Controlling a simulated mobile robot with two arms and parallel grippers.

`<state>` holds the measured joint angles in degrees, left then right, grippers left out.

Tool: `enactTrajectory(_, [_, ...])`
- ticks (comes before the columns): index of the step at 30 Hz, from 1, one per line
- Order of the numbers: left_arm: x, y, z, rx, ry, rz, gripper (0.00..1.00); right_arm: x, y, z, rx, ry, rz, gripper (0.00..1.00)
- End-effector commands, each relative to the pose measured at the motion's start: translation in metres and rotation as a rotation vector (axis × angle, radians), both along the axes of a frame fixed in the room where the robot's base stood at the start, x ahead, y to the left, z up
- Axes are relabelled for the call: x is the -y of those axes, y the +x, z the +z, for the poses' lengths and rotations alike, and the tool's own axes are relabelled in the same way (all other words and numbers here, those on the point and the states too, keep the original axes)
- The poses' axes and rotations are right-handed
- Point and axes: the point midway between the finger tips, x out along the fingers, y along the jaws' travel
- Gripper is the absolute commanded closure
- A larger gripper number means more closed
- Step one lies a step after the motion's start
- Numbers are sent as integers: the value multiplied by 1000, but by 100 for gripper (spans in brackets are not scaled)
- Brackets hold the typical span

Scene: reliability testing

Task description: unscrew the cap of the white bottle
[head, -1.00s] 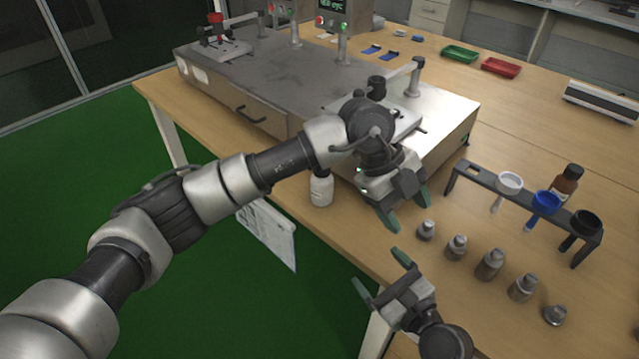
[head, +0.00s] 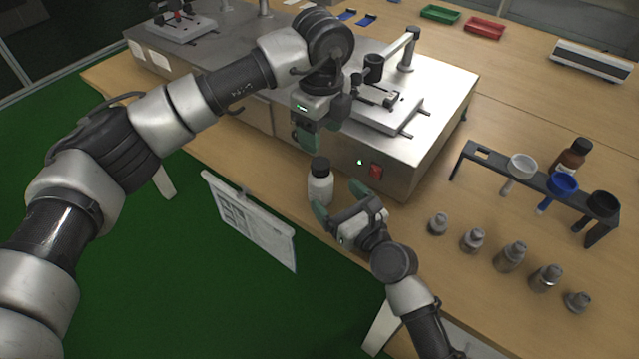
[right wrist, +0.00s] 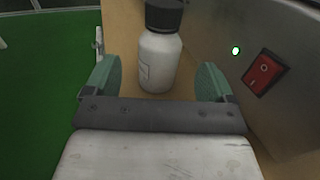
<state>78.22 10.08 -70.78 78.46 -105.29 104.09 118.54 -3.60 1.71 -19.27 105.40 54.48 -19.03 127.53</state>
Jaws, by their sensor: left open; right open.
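The white bottle (head: 320,188) with a black cap (head: 320,165) stands upright on the table near its front edge, beside the metal machine. It also shows in the right wrist view (right wrist: 159,62), ahead of and between the open fingers. My left gripper (head: 306,138) is open, just above the cap and pointing down; its fingers partly overlap in the head view. My right gripper (head: 338,202) is open at the bottle's near right side, and in its wrist view (right wrist: 155,85) the fingers do not appear to touch the bottle.
The metal machine (head: 420,135) with a red switch (head: 376,171) stands close behind the bottle. A rack (head: 485,160) with coloured funnels, a brown bottle (head: 571,160) and several metal weights (head: 510,257) are at the right. A hanging paper sheet (head: 250,225) is below the table edge.

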Motion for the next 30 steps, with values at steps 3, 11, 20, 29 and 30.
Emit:
enactTrajectory(3, [0,0,0,-1,-1,0,40,-13,19,1,1,1,0,15])
enactTrajectory(11, [0,0,0,-1,-1,-1,40,-31,45,0,0,0,0,15])
enactTrajectory(20, [0,0,0,-1,-2,-1,40,-34,49,0,0,-1,-1,15])
enactTrajectory(29, [0,0,0,-1,-1,-1,40,-34,49,0,0,-1,-1,47])
enactTrajectory(30, [0,0,0,-1,-2,-1,40,-34,49,0,0,-1,-1,53])
